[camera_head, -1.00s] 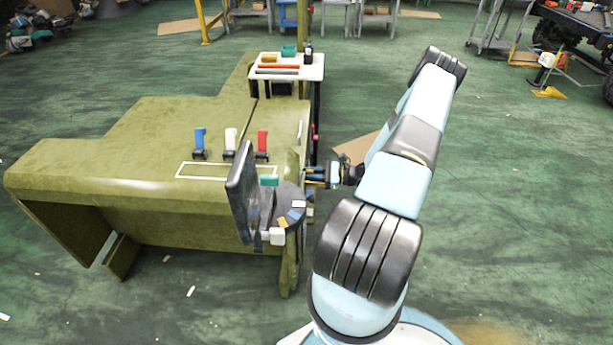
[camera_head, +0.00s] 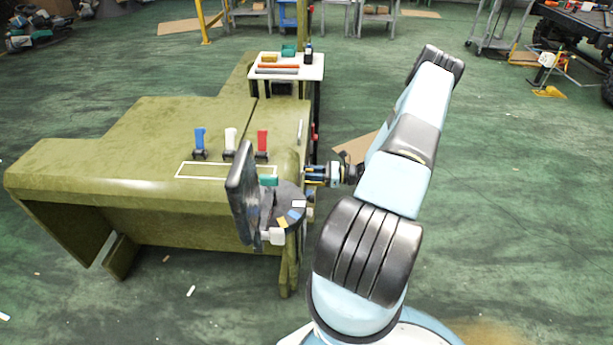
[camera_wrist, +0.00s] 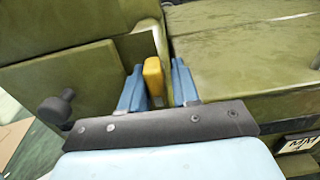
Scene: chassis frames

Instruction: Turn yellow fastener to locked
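The yellow fastener (camera_wrist: 153,77) is an upright, narrow yellow piece at the olive chassis wall in the wrist view. My gripper (camera_wrist: 157,68) has its two blue fingers on either side of it. A gap shows between the fastener and the right finger; the left finger is very near it, and I cannot tell if it touches. The fingers look open around the fastener. In the head view my gripper (camera_head: 312,174) is at the right side of the chassis (camera_head: 130,140), where the fastener cannot be made out.
Blue (camera_head: 200,138), white (camera_head: 230,140) and red (camera_head: 262,141) levers stand on the chassis top. A dark screen (camera_head: 242,195) and a round dark plate (camera_head: 288,213) are near my gripper. A white side table (camera_head: 312,68) stands behind. A dark knob (camera_wrist: 55,108) shows left of the fingers.

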